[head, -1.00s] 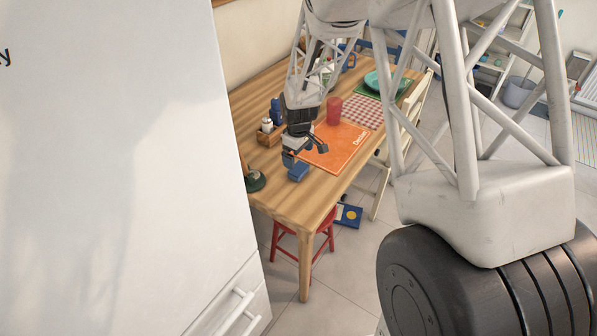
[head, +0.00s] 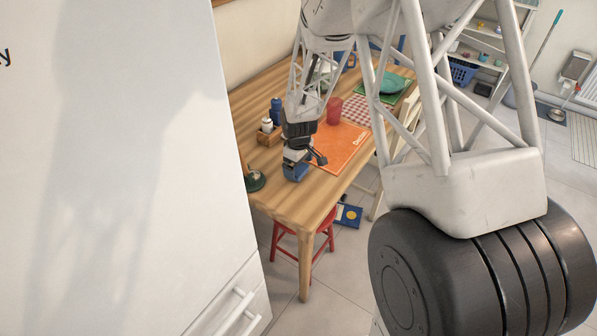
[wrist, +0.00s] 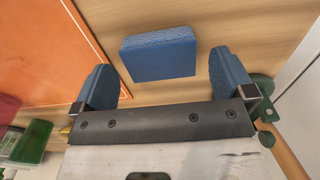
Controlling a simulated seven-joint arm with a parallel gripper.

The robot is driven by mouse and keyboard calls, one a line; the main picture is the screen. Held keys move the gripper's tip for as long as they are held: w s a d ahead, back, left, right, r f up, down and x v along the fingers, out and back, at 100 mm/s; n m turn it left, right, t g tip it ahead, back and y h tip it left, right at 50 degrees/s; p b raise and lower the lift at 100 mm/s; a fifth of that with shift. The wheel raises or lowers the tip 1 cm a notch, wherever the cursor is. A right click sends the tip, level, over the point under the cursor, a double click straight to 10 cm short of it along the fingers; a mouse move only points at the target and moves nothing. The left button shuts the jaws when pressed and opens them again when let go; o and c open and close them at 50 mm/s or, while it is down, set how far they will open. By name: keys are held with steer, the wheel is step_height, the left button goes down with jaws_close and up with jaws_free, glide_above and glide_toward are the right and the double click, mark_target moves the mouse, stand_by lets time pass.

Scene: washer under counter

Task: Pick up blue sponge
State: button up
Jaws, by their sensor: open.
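The blue sponge (head: 295,173) lies on the wooden table near its front end, partly hidden by my gripper (head: 304,160) just above it. In the wrist view the sponge (wrist: 158,56) shows between the two blue-padded fingers of my gripper (wrist: 163,66). The fingers are spread wide, with a gap to the sponge on each side, and nothing is held. I cannot tell exactly how high the fingertips are above the table.
An orange mat (head: 340,147) lies just beside the sponge. A dark green round base (head: 254,180) stands at the table's left edge. A wooden caddy (head: 268,136), a blue bottle (head: 276,111) and a red cup (head: 334,110) stand farther back. A white cabinet (head: 110,150) fills the left.

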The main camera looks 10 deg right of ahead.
mark_target(298, 168)
steer(key=shift+f, duration=1.15)
steer(key=c, duration=1)
steer(key=shift+r, duration=0.1)
step_height(298, 168, up, 18)
steer(key=shift+f, duration=0.1)
